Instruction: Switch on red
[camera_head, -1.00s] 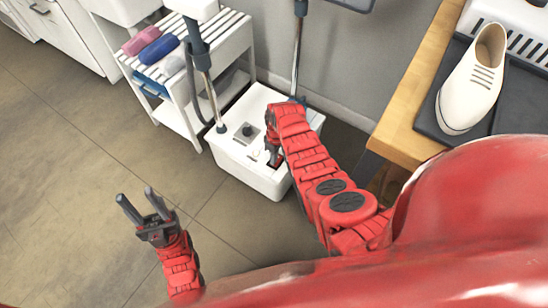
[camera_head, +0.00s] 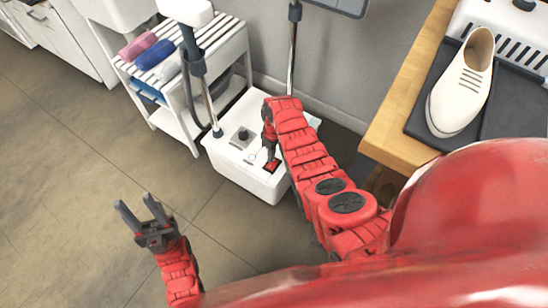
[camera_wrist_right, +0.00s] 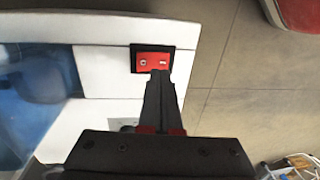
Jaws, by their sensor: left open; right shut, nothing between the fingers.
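A red rocker switch (camera_wrist_right: 153,62) in a black frame sits on the top of a white appliance base (camera_head: 232,165). The switch also shows in the head view (camera_head: 272,166) as a small red patch. My right gripper (camera_wrist_right: 160,76) is shut and empty, its fingertips at the lower edge of the switch in the wrist view. Whether they touch it I cannot tell. In the head view my right gripper (camera_head: 270,150) points down over the base. My left gripper (camera_head: 145,208) is open and empty above the floor.
A black knob (camera_head: 243,134) and metal poles rise from the white base. A slatted white rack (camera_head: 185,62) with rolled cloths stands to its left. A wooden table (camera_head: 400,125) with a white shoe (camera_head: 461,85) is at the right. Floor at the left is clear.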

